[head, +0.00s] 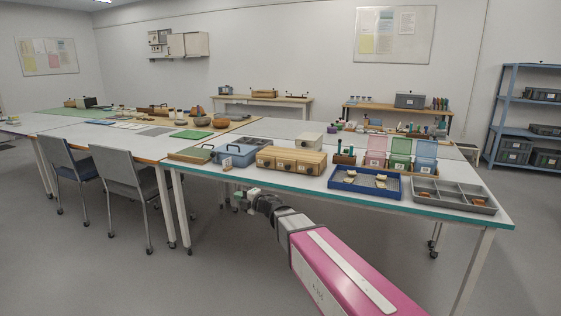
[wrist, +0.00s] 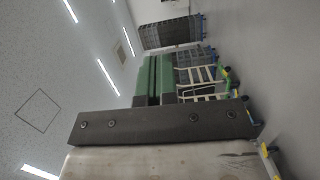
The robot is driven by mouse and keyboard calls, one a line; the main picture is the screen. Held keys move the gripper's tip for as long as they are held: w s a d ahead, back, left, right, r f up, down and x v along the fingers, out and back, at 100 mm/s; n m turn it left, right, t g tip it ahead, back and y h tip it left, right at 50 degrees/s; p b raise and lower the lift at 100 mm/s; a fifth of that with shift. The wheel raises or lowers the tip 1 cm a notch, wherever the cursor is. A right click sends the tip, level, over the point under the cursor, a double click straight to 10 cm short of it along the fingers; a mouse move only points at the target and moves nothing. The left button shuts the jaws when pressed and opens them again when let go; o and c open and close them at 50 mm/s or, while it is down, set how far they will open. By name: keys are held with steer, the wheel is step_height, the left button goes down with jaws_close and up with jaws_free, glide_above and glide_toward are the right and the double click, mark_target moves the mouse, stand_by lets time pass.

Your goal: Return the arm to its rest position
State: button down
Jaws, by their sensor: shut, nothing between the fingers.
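My arm reaches forward from the bottom of the head view, in front of the near table (head: 350,203). My gripper (head: 237,204) is small there, around the level of the table's front edge and over the floor. In the wrist view my gripper (wrist: 156,58) shows two green fingers side by side, closed together with nothing between them. The wrist picture is turned sideways, with the ceiling at left. No sherd is held.
On the near table stand a blue toolbox (head: 235,154), a wooden drawer box (head: 291,161), a blue tray (head: 365,183) and a grey divided tray (head: 453,196). Chairs (head: 122,181) stand at left, and a shelf rack (head: 528,115) at right. Floor ahead of the table is clear.

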steer(key=w+d+f+m+t+h, duration=0.2)
steer(key=d+m+t+h, duration=0.1)
steer(key=d+m+h, duration=0.4)
steer(key=w+d+f+m+t+h, duration=0.25)
steer(key=d+m, duration=0.25)
steer(key=d, duration=0.4)
steer(key=s+d+f+m+g+h, duration=0.35)
steer(key=d+f+m+h, duration=0.35)
steer(key=d, duration=0.5)
steer(key=s+d+f+m+g, duration=0.2)
steer(key=s+f+m+g, duration=0.1)
steer(key=s, duration=0.4)
steer(key=s+d+f+m+g+y, duration=0.1)
steer(key=s+d+f+m+g, duration=0.2)
steer(key=s, duration=0.4)
steer(key=s+d+f+m+g, duration=0.2)
steer(key=s+f+m+g, duration=0.2)
steer(key=s, duration=0.3)
steer(key=shift+s+d+f+g, duration=0.15)
steer(key=shift+d+f+g, duration=0.15)
steer(key=shift+g, duration=0.6)
steer(key=shift+y, duration=0.25)
